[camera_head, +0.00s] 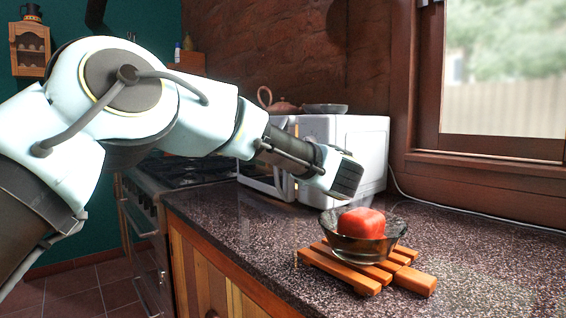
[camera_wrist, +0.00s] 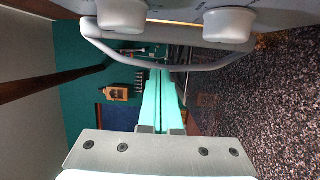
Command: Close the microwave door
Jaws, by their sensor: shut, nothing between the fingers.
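The white microwave (camera_head: 365,150) stands on the counter against the brick wall in the head view. My forearm and gripper (camera_head: 342,180) cover much of its front. A pale-framed panel with a dark window, apparently its door (camera_head: 262,180), shows left of and below my arm; its opening angle is unclear. My gripper is shut and empty, in front of the microwave; whether it touches is unclear. In the wrist view, my pale fingers (camera_wrist: 163,75) lie together. A curved grey bar (camera_wrist: 165,62) and two pale knob-like parts cross the top, seemingly the microwave's handle and controls.
A glass bowl (camera_head: 345,246) with a red item (camera_head: 361,223) sits on a wooden trivet (camera_head: 340,270), below my gripper. A teapot (camera_head: 280,106) and a dish (camera_head: 325,108) are on the microwave. A stove (camera_head: 150,215) stands left. The right counter is largely clear.

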